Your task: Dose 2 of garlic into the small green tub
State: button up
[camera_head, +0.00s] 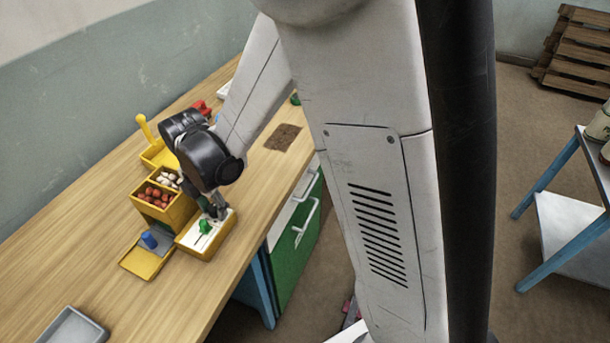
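A yellow two-part bin (150,206) stands on the wooden table. Its rear compartment holds whitish pieces that look like garlic (167,177); the front one holds reddish round pieces (155,195). My gripper (216,211) points down at a white-topped yellow box (192,249) in front of the bin, close beside a green knob-like piece (206,226) on that top. Whether it touches the green piece, and whether the fingers are open or shut, is too small to tell. A small green thing (295,98) shows farther back, mostly hidden by my arm; I cannot tell if it is the tub.
A yellow tray (140,264) with a blue piece (149,240) lies left of the white-topped box. A yellow holder (160,155) with an upright handle and a red object (201,107) stand behind. A brown mat (283,137) lies right. A grey tray (72,328) is at the front left.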

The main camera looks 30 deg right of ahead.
aim_at(213, 208)
jog(key=n+p, duration=0.2)
jog(key=n, duration=0.1)
jog(key=shift+r, duration=0.15)
notch_tip(213, 208, up, 13)
jog(key=s+d+r+m+t+b, duration=0.1)
jog(key=s+d+m+t+b, duration=0.2)
jog(key=s+d+m, duration=0.5)
jog(key=s+d+r+m+t+b, duration=0.1)
jog(key=s+d+m+t+b, duration=0.2)
jog(key=s+d+m, duration=0.5)
jog(key=d+m+t, duration=0.1)
jog(key=m, duration=1.1)
jog(key=shift+s+r, duration=0.2)
jog(key=shift+a, duration=0.1)
